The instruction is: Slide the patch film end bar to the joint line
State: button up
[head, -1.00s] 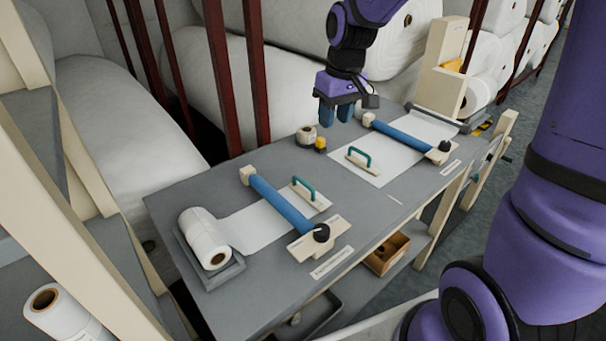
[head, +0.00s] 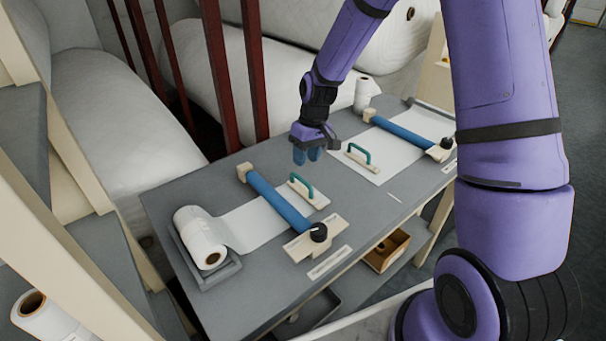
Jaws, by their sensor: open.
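On the left of the grey table, a film roll (head: 203,238) feeds a white patch film (head: 249,223) under a blue roller bar (head: 280,200). At the film's right end lies a pale end bar (head: 317,199) with a teal handle (head: 302,186). A similar handled bar (head: 360,162) lies on a wider white sheet (head: 392,150) further right; labels are unreadable, so I cannot tell the joint line for certain. My gripper (head: 307,157) points down, open and empty, above and behind the left end bar, apart from it.
A second blue roller bar (head: 402,129) crosses the right sheet. A black knob (head: 319,232) sits at the left roller's near end. A white roll (head: 362,96) stands at the table's back. Bare table (head: 345,205) lies between the two films. Dark red posts (head: 220,75) rise behind the table.

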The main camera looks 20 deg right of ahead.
send_over(305, 188)
jog(key=f, duration=0.5)
jog(key=shift+s+a+f, duration=0.15)
jog(key=shift+a+f, duration=0.2)
jog(key=shift+f, duration=0.05)
grip_shut()
